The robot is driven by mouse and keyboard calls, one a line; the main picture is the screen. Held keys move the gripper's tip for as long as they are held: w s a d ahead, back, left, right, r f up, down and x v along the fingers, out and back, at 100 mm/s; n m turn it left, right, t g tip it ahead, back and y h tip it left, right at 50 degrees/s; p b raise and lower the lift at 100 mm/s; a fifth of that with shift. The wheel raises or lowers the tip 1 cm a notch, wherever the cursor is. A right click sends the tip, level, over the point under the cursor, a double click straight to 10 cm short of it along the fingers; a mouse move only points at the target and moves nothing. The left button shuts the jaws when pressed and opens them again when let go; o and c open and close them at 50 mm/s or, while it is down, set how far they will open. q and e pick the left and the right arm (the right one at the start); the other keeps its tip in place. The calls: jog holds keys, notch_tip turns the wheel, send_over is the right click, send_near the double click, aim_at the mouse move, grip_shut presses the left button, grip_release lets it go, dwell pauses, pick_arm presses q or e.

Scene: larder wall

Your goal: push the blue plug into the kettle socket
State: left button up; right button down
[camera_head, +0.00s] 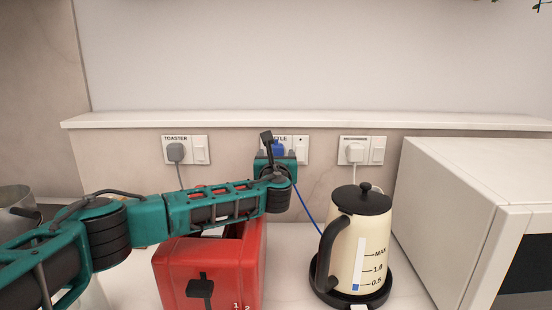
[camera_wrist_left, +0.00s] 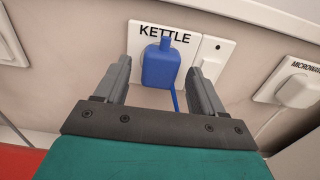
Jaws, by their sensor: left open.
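The blue plug (camera_wrist_left: 160,66) is at the kettle socket (camera_wrist_left: 192,46), whose white plate is labelled KETTLE. It covers the socket's holes, and I cannot tell whether any gap is left behind it. Its blue cord trails down to the right. My left gripper (camera_wrist_left: 161,72) is open, with one finger on each side of the plug and visible space between fingers and plug. In the head view the plug (camera_head: 278,147) shows just beyond my left gripper (camera_head: 277,157), which partly hides the kettle socket (camera_head: 301,145). My right gripper is not in view.
The cream kettle (camera_head: 352,245) stands on its black base at right, beside a white microwave (camera_head: 450,220). A red toaster (camera_head: 208,272) is under my left arm. Toaster socket (camera_head: 185,150) and microwave socket (camera_head: 362,150) hold plugs. A ledge (camera_head: 300,121) runs above.

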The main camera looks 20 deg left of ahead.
pick_arm(q)
jog(key=shift+s, duration=0.15)
jog(key=v, duration=1.2)
jog(key=shift+s+d, duration=0.1)
jog(key=shift+s, duration=0.25)
